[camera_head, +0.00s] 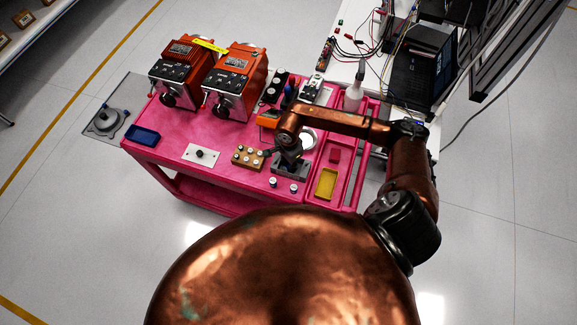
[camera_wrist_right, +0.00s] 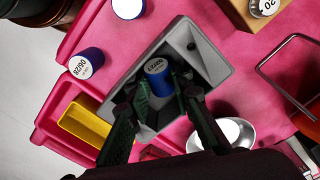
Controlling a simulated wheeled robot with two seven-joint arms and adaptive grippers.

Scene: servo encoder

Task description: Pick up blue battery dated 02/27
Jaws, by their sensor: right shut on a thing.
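A blue battery (camera_wrist_right: 157,80) with a white top shows in the right wrist view, between the fingers of my right gripper (camera_wrist_right: 166,88). Its label appears upside down and seems to read 02/27. My right gripper is shut on this battery, over the dark grey holder (camera_wrist_right: 205,50). In the head view my right gripper (camera_head: 289,158) is above the same holder (camera_head: 291,173), and the battery is hidden there. Another blue battery (camera_wrist_right: 87,63), labelled 06/28, stands outside the holder. A further blue battery (camera_wrist_right: 128,8) is at the top edge. My left gripper is not in view.
The pink cart (camera_head: 176,145) carries a wooden block (camera_head: 240,163) with several round-topped pieces, a yellow tray (camera_head: 326,184), a blue tray (camera_head: 142,135) and two orange machines (camera_head: 238,78). A round metal dish (camera_wrist_right: 238,132) is close to my right gripper.

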